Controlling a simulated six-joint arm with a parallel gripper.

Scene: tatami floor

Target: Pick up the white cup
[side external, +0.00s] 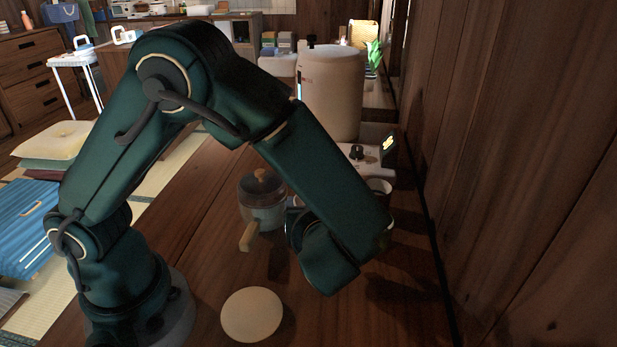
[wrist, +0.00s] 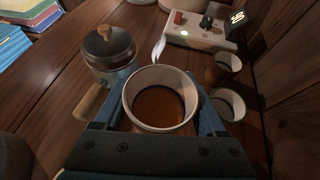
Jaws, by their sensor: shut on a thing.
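In the wrist view, the white cup (wrist: 160,76) is between the two blue fingers of my gripper (wrist: 161,98), which is shut on it. I look down into its round mouth; the inside looks dark brown. The cup's underside is hidden, so I cannot tell whether it touches the table. In the side external view my own arm hides the held cup and most of the gripper.
A lidded glass pot (wrist: 108,54) with a wooden handle stands close left of the cup. Two small cups (wrist: 227,104) (wrist: 228,62) stand to the right, near the wooden wall. A white device (wrist: 197,34) is behind. A round pale disc (side external: 252,314) lies on the wooden table.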

